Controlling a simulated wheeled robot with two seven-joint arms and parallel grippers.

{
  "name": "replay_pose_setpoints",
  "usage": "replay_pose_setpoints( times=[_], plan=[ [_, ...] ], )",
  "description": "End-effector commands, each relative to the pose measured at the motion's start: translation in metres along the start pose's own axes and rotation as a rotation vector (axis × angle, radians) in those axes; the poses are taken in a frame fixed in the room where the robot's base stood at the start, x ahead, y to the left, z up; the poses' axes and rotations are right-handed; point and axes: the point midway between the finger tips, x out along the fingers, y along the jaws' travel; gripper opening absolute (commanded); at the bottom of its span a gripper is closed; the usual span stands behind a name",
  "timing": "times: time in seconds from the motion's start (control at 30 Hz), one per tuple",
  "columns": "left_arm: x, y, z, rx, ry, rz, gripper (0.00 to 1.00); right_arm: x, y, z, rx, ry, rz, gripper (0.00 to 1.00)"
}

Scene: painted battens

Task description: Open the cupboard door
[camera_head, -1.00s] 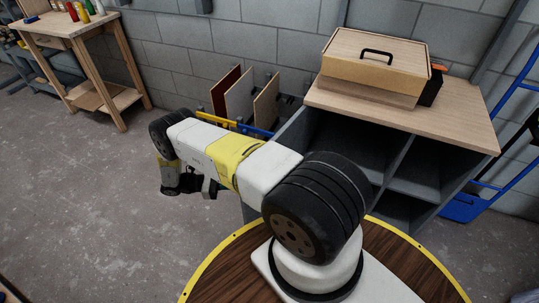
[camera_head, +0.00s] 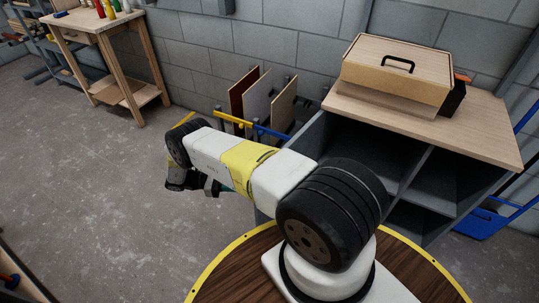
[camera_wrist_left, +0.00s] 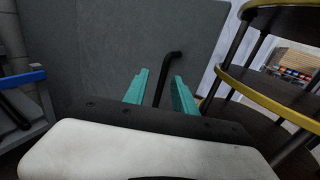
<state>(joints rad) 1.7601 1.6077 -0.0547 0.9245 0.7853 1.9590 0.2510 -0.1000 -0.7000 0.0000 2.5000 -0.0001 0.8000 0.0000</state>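The grey cupboard (camera_head: 437,185) with a wooden top stands at the right in the head view, and its dark shelf compartments are visible. In the left wrist view a flat grey panel (camera_wrist_left: 105,55), apparently its door, fills the middle. A black bent handle (camera_wrist_left: 168,70) stands out from it. My left gripper (camera_wrist_left: 160,92) has its teal fingers apart, with the handle showing between them; I see gaps on both sides and cannot tell the depth. In the head view this gripper is mostly hidden behind its own wrist. My right gripper is not in view.
A wooden box (camera_head: 397,75) sits on the cupboard top. A rack with upright boards (camera_head: 257,100) and yellow and blue bars stands left of the cupboard. A wooden workbench (camera_head: 95,25) is at the back left. The concrete floor (camera_head: 90,190) at left is mostly clear.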

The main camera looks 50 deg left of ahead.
Motion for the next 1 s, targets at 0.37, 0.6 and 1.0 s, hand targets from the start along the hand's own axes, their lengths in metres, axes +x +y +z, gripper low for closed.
replay_pose_setpoints(
  times=[0.37, 0.6, 1.0],
  plan=[
    [-0.032, 0.001, 0.0, 0.003, -0.004, -0.001, 0.32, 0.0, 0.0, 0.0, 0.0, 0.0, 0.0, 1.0],
    [-0.036, 0.001, 0.0, 0.0, -0.001, 0.0, 0.32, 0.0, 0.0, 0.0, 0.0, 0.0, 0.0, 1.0],
    [-0.036, 0.0, 0.0, 0.0, -0.001, -0.001, 0.32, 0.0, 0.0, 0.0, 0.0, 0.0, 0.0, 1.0]
  ],
)
